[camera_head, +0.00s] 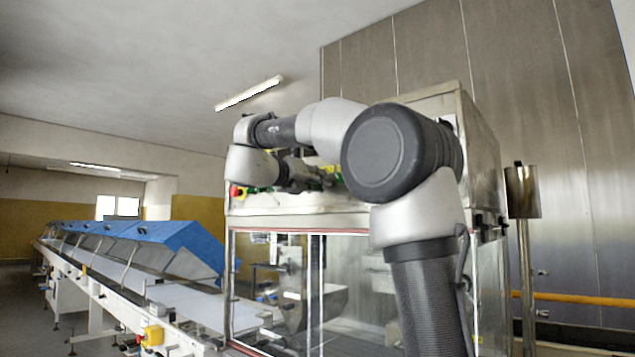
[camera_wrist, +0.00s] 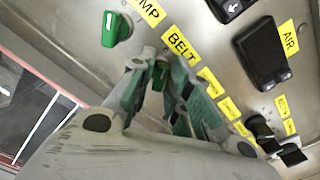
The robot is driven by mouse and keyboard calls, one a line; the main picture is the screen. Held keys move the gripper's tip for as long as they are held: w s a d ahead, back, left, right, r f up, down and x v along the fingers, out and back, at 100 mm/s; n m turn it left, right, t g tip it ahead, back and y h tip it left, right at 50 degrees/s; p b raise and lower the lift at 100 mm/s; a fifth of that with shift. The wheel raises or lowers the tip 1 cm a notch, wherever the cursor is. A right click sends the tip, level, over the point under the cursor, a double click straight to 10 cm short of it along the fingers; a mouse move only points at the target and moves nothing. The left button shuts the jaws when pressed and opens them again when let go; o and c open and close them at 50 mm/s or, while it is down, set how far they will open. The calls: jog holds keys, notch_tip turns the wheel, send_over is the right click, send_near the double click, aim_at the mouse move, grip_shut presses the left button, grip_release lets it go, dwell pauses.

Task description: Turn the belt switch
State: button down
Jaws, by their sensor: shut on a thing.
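In the wrist view, the yellow BELT label (camera_wrist: 181,45) sits on the metal control panel. My gripper (camera_wrist: 162,66) points at the panel just beside this label, with its two green-padded fingers close together. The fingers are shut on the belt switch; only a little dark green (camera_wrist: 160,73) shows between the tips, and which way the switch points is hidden. In the head view, my arm reaches across to the panel at the top of the glazed machine (camera_head: 300,211).
A green knob (camera_wrist: 115,29) by the partly cut-off "MP" label is left of my fingers. A black two-button block (camera_wrist: 262,53) by the AIR label is to the right. In the head view, a red emergency button (camera_head: 236,191) and the conveyor (camera_head: 195,303) lie left.

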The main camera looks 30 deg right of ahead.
jog(key=c, duration=1.5)
grip_release()
jog(key=shift+a, duration=0.1)
jog(key=v, duration=1.1)
jog(key=shift+s+a, duration=0.15)
jog(key=shift+a, duration=0.25)
